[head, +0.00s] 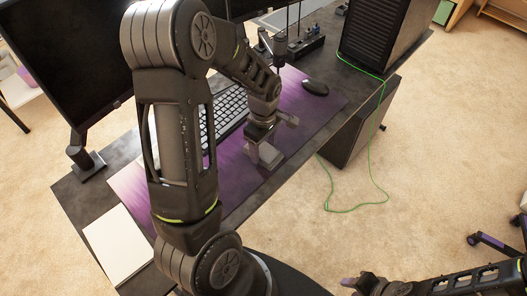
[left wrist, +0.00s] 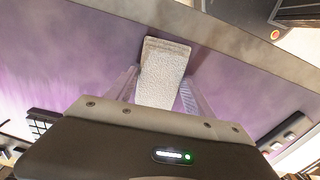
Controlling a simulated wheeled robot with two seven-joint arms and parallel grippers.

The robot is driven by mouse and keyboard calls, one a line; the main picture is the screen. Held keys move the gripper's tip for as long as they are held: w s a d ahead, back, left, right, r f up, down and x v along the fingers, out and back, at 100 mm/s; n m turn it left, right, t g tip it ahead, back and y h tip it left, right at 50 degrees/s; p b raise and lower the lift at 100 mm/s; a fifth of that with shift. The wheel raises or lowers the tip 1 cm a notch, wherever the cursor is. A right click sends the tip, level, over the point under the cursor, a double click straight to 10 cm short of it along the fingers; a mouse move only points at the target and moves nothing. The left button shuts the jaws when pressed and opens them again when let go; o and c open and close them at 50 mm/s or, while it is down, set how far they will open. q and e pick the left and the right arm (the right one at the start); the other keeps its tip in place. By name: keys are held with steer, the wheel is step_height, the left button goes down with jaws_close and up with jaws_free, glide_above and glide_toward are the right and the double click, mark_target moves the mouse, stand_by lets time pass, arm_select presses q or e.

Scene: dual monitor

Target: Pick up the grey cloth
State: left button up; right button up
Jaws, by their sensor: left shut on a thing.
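The grey cloth (left wrist: 163,72) is a pale, textured, narrow piece over the purple desk mat in the left wrist view. My left gripper (left wrist: 160,88) has one finger on each side of it and is shut on it. In the head view the cloth (head: 269,156) shows just below my left gripper (head: 264,134), near the mat's front edge. I cannot tell whether the cloth touches the mat. My right gripper (head: 364,284) is at the bottom of the head view, over the floor, away from the cloth; its jaws are unclear.
The purple mat (head: 310,103) holds a keyboard (head: 231,108) and a black mouse (head: 315,88). Monitors stand behind, partly hidden by my left arm. A white pad (head: 117,244) lies at the desk's left end. A black computer tower (head: 386,38) with a green cable (head: 384,190) stands at right.

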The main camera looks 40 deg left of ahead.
mark_target(263, 150)
arm_select(q)
steer(key=shift+c, duration=1.3)
steer(key=shift+r, duration=0.1)
step_height(263, 150, up, 10)
steer(key=o, duration=0.8)
steer(key=c, duration=0.6)
steer(key=shift+a, duration=0.1)
steer(key=shift+c, duration=0.2)
